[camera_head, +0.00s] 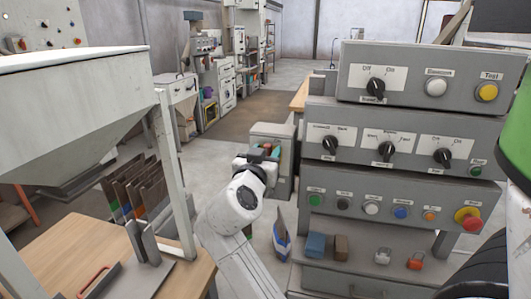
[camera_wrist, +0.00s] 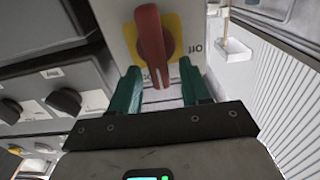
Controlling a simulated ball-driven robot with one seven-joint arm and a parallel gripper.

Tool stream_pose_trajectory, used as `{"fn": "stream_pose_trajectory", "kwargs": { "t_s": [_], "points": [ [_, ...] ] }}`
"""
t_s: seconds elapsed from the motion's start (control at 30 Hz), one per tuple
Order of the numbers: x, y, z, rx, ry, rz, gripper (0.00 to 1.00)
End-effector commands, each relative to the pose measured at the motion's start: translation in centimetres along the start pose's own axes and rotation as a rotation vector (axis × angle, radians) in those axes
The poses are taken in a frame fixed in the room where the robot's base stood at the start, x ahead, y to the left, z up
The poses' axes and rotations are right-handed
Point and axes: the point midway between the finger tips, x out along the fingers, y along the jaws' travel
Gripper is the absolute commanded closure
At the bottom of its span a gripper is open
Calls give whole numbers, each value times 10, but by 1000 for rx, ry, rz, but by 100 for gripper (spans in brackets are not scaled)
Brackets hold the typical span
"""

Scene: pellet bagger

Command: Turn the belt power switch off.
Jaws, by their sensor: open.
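In the wrist view, a red rotary handle (camera_wrist: 150,35) stands nearly upright on a yellow plate (camera_wrist: 175,30) with a light label panel. In the head view, my gripper (camera_head: 264,153) is small, left of the control panels, and the red handle cannot be made out. An Off/On knob (camera_head: 376,86) is on the top panel.
Stacked grey panels (camera_head: 420,116) stand right of my arm, with several knobs and buttons, including a red emergency button (camera_head: 468,218). A hopper (camera_head: 80,110) and wooden table (camera_head: 60,245) are at left. Black knobs (camera_wrist: 64,101) lie left of my gripper. Open floor (camera_head: 180,155) lies beyond.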

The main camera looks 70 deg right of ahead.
Motion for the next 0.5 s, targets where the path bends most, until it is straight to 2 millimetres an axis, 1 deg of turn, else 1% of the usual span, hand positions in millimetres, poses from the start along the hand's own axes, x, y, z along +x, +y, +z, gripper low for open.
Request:
{"fn": "stream_pose_trajectory", "kwargs": {
  "t_s": [0.17,0.2,0.5],
  "points": [
    [0,0,0,0,0,0,53],
    [0,0,0,0,0,0,55],
    [0,0,0,-1,-1,0,84]
  ]
}}
